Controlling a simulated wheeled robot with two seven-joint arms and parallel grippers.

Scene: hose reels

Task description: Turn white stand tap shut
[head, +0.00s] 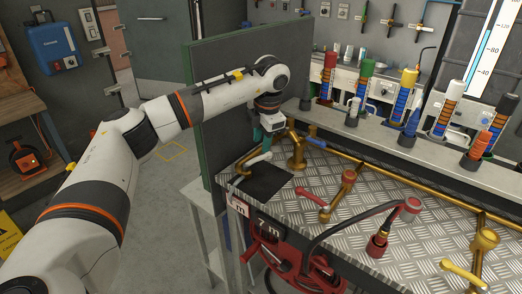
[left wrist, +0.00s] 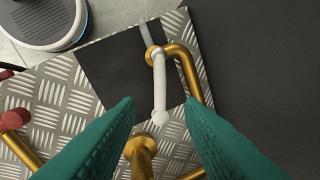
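The white tap lever (left wrist: 160,88) belongs to a brass stand tap (left wrist: 178,55) at the far left corner of the bench, by a black mat (left wrist: 112,70). A pale strip, perhaps water, shows at the spout in the left wrist view. My left gripper (head: 262,133) is above the tap, pointing down. In the left wrist view its teal fingers (left wrist: 160,103) are spread with nothing between them, and the lever shows beyond the gap. My right gripper is not in view.
A dark upright panel (head: 240,85) stands close behind my left gripper. Red-lever (head: 312,198) and yellow-lever (head: 462,274) taps and a red hose coupling (head: 377,244) occupy the bench. A raised ledge with coloured nozzles (head: 328,78) runs along the back.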

